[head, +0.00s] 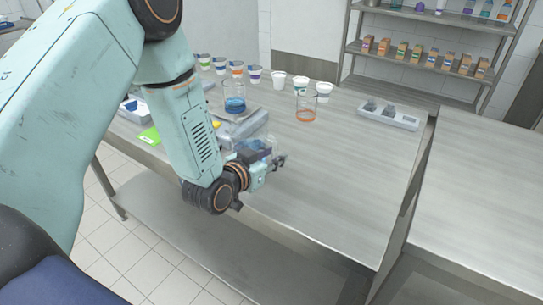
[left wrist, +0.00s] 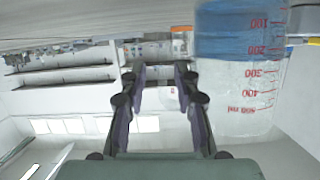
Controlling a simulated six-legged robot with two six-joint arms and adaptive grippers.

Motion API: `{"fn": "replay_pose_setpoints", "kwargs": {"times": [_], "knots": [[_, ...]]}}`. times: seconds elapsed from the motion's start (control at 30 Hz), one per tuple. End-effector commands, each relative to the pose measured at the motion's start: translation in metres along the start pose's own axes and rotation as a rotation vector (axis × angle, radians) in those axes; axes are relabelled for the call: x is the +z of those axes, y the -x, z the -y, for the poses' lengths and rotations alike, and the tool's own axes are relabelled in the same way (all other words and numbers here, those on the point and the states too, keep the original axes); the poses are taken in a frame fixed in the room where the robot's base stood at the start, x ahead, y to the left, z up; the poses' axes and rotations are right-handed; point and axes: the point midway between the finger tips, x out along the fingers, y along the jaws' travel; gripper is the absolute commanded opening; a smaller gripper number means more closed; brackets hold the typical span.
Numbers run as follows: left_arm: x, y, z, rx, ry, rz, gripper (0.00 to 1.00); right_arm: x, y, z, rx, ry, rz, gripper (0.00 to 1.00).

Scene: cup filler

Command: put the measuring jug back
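A clear vessel (left wrist: 240,65) with blue liquid and red millilitre marks is close beside the fingers, at right in that upside-down view. A beaker of blue liquid (head: 235,104) stands farther back. I cannot tell for sure which is the measuring jug. My right gripper is out of view.
A beaker of orange liquid (head: 306,108), several cups (head: 237,69) and a grey holder (head: 389,116) stand on the steel table (head: 345,165). A grey device (head: 245,127) is near the gripper. Shelves (head: 430,62) are behind.

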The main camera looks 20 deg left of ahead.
Motion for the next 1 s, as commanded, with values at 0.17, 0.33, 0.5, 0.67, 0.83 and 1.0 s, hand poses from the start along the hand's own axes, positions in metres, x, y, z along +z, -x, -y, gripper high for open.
{"fn": "replay_pose_setpoints", "kwargs": {"times": [0.17,0.33,0.5,0.67,0.83,1.0], "knots": [[-0.005,0.001,0.000,0.000,0.000,-0.001,0.31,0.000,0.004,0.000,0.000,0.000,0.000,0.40],[-0.005,0.028,0.002,-0.003,0.007,0.002,0.31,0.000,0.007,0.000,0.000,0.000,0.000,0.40],[-0.005,0.060,0.001,-0.003,0.008,0.002,0.31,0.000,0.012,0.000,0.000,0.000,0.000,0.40],[-0.004,0.084,0.002,-0.003,0.007,0.003,0.31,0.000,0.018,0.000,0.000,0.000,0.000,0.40],[-0.005,0.104,0.001,-0.003,0.005,0.002,0.31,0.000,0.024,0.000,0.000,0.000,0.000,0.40],[-0.004,0.116,0.001,-0.001,0.003,0.002,0.31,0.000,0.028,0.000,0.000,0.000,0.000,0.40]]}}
